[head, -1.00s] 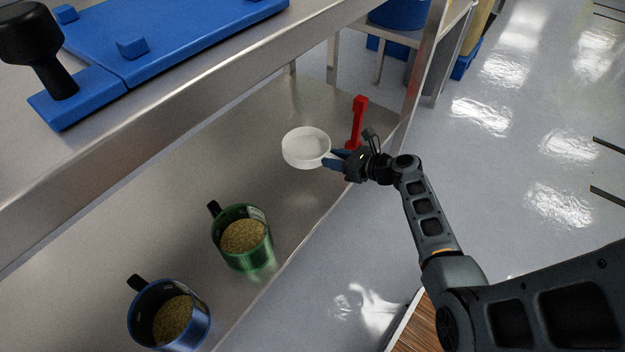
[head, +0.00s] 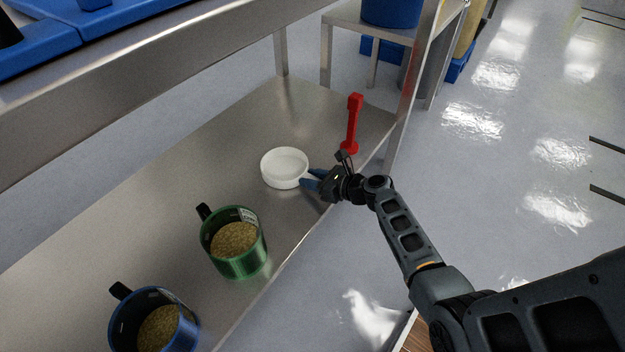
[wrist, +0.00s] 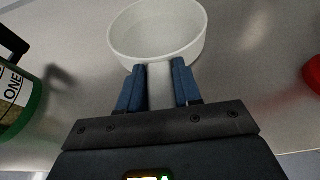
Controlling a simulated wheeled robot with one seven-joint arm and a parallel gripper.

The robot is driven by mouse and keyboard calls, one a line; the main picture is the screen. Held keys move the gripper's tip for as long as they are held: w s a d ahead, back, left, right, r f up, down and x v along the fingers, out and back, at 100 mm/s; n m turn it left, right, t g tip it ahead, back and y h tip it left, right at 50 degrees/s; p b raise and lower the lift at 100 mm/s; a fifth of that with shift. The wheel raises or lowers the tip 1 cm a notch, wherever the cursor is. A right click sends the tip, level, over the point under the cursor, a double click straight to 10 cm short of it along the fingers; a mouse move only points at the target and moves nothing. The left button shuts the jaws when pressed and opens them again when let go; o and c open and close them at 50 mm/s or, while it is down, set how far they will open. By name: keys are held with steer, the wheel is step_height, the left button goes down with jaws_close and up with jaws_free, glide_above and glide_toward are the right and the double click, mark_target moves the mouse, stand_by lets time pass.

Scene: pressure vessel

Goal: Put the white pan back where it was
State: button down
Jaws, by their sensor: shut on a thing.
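The white pan (head: 285,167) is a shallow round dish, at or just above the steel lower shelf in the head view. Whether it touches the shelf I cannot tell. My gripper (head: 309,178) reaches it from the front right, its blue fingers shut on the pan's short handle. In the wrist view the white pan (wrist: 157,30) is at the top centre, empty and upright, and its handle runs between the two fingers of my gripper (wrist: 159,84).
The steel lower shelf (head: 180,185) holds a green mug (head: 236,262) and a blue mug (head: 125,335), both with grainy contents, left of the pan. A red upright tool (head: 352,125) stands behind the gripper. Bare shelf lies behind the pan.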

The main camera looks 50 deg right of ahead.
steer(key=shift+f, duration=0.1)
steer(key=c, duration=0.8)
jaws_free()
steer(key=shift+s+r, duration=0.15)
steer(key=shift+r, duration=0.05)
steer(key=p+v, duration=0.4)
steer(key=v, duration=0.7)
steer(key=shift+s+r, duration=0.1)
steer(key=shift+s, duration=0.25)
